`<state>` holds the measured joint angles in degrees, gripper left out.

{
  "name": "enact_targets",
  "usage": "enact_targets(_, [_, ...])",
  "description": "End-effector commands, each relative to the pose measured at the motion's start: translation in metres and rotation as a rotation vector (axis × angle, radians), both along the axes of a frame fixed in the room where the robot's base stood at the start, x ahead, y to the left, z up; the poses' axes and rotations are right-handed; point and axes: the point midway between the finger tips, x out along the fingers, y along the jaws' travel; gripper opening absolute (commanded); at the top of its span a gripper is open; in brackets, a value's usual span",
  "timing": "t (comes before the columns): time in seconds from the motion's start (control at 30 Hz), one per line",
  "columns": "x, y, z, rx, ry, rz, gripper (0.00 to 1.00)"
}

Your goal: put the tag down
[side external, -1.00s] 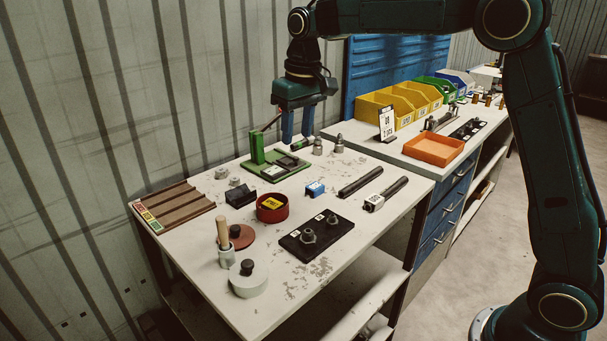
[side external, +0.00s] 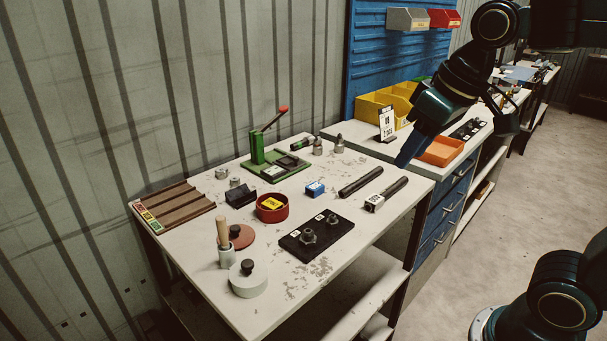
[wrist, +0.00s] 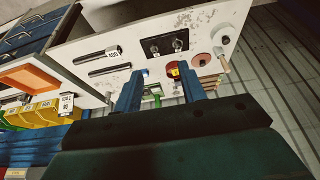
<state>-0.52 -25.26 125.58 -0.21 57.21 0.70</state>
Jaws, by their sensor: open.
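A white tag with dark print (side external: 374,202) sits at the near end of one of two black hoses (side external: 388,190) on the near table. The tag also shows in the wrist view (wrist: 113,51). A yellow tag (side external: 272,203) lies in a round red dish (side external: 271,213); both appear small in the wrist view. My gripper (side external: 402,163) hangs in the air near the near table's right edge, tilted, apart from both tags. In the wrist view its two blue fingers (wrist: 161,73) stand apart with nothing held between them.
A green press (side external: 265,158) with a red-knobbed lever stands at the back of the near table. A black block with fittings (side external: 316,236) is at front. An orange tray (side external: 441,151), yellow bins (side external: 372,107) and a white sign (side external: 387,123) are on the far bench.

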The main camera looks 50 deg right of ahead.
Motion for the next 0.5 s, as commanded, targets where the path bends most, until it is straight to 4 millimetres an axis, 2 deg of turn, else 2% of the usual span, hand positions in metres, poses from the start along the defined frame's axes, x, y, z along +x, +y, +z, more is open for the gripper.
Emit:
enact_targets(0.03, [-0.014,-0.001,-0.005,-0.001,-0.015,-0.001,0.41])
enact_targets(0.2, [-0.049,-0.002,-0.024,-0.003,-0.058,-0.001,0.41])
enact_targets(0.33, [-0.068,-0.003,-0.037,-0.004,-0.082,-0.002,0.41])
enact_targets(0.5, [-0.079,-0.003,-0.046,-0.006,-0.099,-0.002,0.41])
